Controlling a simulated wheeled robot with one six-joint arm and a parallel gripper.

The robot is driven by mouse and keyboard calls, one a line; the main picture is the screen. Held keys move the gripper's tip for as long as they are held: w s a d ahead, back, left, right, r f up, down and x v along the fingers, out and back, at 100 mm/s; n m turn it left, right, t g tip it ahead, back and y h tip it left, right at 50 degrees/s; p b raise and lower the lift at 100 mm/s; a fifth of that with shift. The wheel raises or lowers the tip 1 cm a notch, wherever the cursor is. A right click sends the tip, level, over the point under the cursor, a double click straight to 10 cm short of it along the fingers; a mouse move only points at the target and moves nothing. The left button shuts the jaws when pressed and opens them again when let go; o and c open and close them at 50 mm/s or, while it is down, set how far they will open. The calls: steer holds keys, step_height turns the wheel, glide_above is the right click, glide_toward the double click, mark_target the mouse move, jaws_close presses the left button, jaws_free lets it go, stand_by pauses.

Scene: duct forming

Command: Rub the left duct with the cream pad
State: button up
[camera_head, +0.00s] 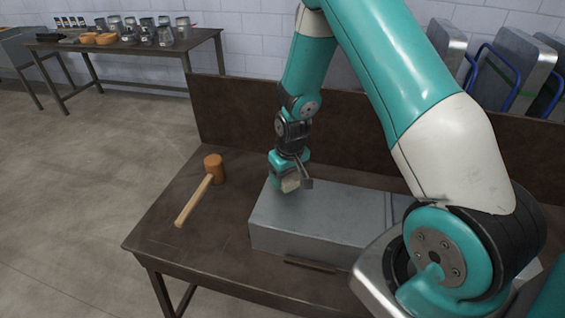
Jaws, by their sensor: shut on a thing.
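The left duct (318,215) is a grey sheet-metal box lying on the brown workbench (160,222). My gripper (292,177) is over the left end of the duct's top, near its back edge. It is shut on the cream pad (291,185), a small pale block at the duct's top face. I cannot tell whether the pad touches the metal. The duct's right part is hidden behind my arm.
A wooden mallet (214,169) lies on the bench left of the duct. A dark strip (310,264) lies along the duct's front. A brown back panel (235,112) rises behind the bench. A far table (130,45) holds several metal cans.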

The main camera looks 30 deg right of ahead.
steer(key=shift+w+r, duration=0.15)
steer(key=shift+r, duration=0.4)
steer(key=shift+r+p, duration=1.65)
steer(key=shift+r, duration=0.35)
